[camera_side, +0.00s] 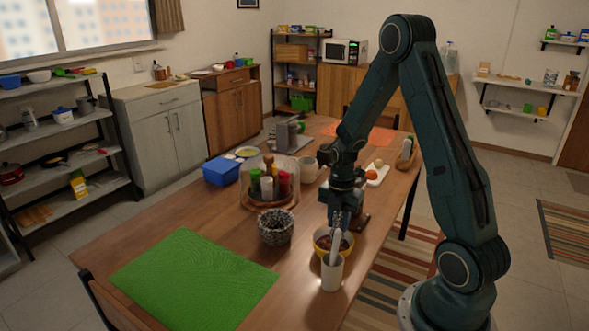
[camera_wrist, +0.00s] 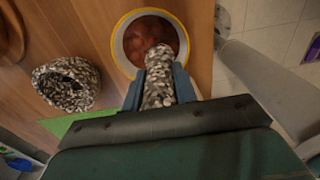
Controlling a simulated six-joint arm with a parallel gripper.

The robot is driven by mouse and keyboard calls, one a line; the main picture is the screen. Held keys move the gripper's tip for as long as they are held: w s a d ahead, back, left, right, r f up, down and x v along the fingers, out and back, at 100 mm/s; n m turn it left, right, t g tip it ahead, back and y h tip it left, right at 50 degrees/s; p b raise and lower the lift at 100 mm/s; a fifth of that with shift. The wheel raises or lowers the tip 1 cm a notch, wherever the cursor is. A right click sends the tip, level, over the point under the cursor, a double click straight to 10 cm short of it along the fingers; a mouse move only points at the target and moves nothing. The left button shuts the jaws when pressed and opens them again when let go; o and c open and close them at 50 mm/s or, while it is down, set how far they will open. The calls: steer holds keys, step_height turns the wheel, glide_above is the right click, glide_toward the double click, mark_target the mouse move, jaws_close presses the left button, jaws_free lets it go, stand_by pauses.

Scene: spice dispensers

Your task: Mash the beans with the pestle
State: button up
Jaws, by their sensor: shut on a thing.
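My gripper (camera_wrist: 158,78) is shut on a speckled grey-and-white pestle (camera_wrist: 157,94), which lies between its two blue fingers. In the wrist view the pestle's far end overlaps the near rim of a yellow bowl (camera_wrist: 122,58) holding reddish-brown beans (camera_wrist: 152,36). I cannot tell whether the pestle touches the beans. In the side view my gripper (camera_side: 339,214) points down over the bowl (camera_side: 319,234), and the pestle partly covers it. The speckled mortar (camera_side: 276,229) stands left of the bowl and also shows in the wrist view (camera_wrist: 62,82).
A white cup (camera_side: 332,275) stands close in front of the bowl. A green mat (camera_side: 190,280) lies at the table's front left. A spice rack (camera_side: 268,190) and a blue box (camera_side: 221,171) stand behind the mortar. A white board (camera_side: 378,173) with food lies further back.

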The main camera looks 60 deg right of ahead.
steer(key=shift+w+d, duration=0.4)
steer(key=shift+d, duration=0.25)
steer(key=shift+w+d, duration=0.35)
steer(key=shift+d, duration=0.25)
steer(key=shift+f, duration=0.15)
steer(key=shift+f, duration=2.15)
steer(key=shift+r, duration=0.2)
steer(key=shift+r, duration=0.3)
step_height(320, 180, up, 4)
steer(key=shift+f, duration=0.2)
steer(key=shift+a, duration=0.1)
